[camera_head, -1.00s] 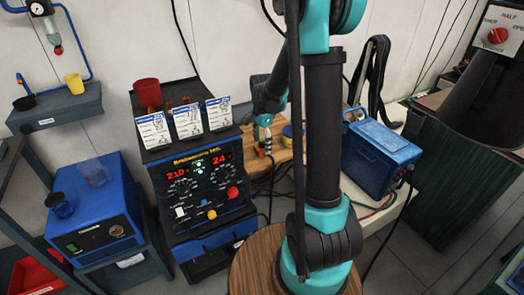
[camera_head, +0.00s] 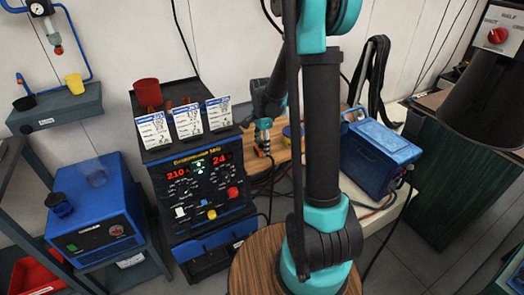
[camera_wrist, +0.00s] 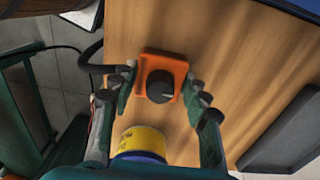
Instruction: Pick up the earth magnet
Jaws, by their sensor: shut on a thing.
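The earth magnet is an orange block with a black round knob (camera_wrist: 163,84). In the wrist view it sits between the two fingers of my gripper (camera_wrist: 160,92), over the wooden bench top (camera_wrist: 240,75). The fingers are shut on its sides. A black cable runs from its left side. In the head view the magnet (camera_head: 263,150) is a small orange spot below my gripper, partly hidden by it. I cannot tell whether it touches the bench.
A yellow and blue tin (camera_wrist: 140,143) stands close to the magnet. A dark flat bar (camera_wrist: 280,135) lies at the right of the bench in the wrist view. A blue case (camera_head: 378,155) and the welding machine (camera_head: 203,185) flank the bench in the head view.

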